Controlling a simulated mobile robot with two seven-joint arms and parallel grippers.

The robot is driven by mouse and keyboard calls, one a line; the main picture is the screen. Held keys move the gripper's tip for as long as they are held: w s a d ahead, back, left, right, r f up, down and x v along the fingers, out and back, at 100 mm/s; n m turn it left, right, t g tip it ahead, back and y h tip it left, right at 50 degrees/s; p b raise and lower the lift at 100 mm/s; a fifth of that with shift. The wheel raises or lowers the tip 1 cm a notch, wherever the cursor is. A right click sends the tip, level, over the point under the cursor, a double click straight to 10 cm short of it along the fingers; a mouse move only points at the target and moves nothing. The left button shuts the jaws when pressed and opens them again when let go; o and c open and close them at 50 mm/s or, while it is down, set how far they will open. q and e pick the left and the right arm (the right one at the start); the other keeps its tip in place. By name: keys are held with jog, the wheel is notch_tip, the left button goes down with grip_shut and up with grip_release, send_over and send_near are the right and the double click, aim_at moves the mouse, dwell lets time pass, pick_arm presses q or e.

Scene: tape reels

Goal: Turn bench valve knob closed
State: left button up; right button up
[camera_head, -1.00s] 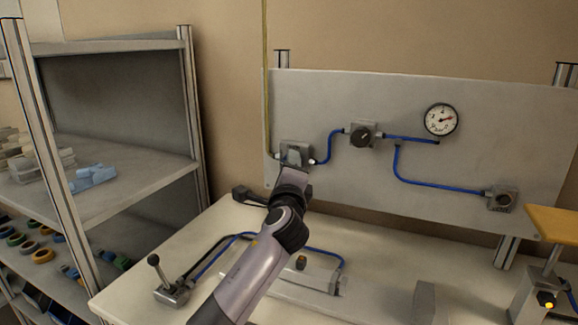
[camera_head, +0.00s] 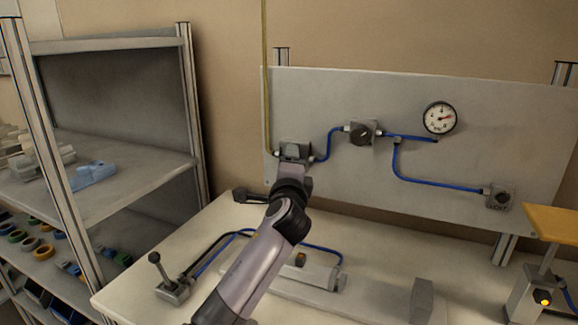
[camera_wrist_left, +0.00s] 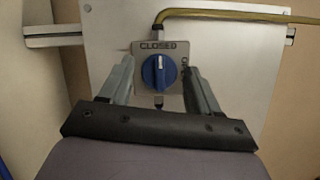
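The valve knob (camera_wrist_left: 159,74) is blue and round with a white pointer mark, on a grey square plate with the word CLOSED above it. The white mark stands upright, toward that word. A second label at the plate's right is partly hidden by a finger. My left gripper (camera_wrist_left: 159,80) is open, its fingers apart on either side of the knob, with visible gaps between them and the knob. In the head view my left gripper (camera_head: 294,168) is at the valve box (camera_head: 294,150) at the panel's left, hiding the knob there. My right gripper is not in view.
The grey upright panel (camera_head: 320,90) also carries a dark knob (camera_head: 361,132), a gauge (camera_head: 440,117), blue tubes and another fitting (camera_head: 499,197). The bench (camera_head: 400,245) below holds a lever box (camera_head: 172,290). A shelf rack (camera_head: 130,195) stands at left.

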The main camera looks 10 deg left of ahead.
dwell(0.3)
pick_arm(q)
jog(key=v, duration=0.7)
jog(key=shift+s+f, duration=0.1)
jog(key=shift+s, duration=0.05)
dwell(0.4)
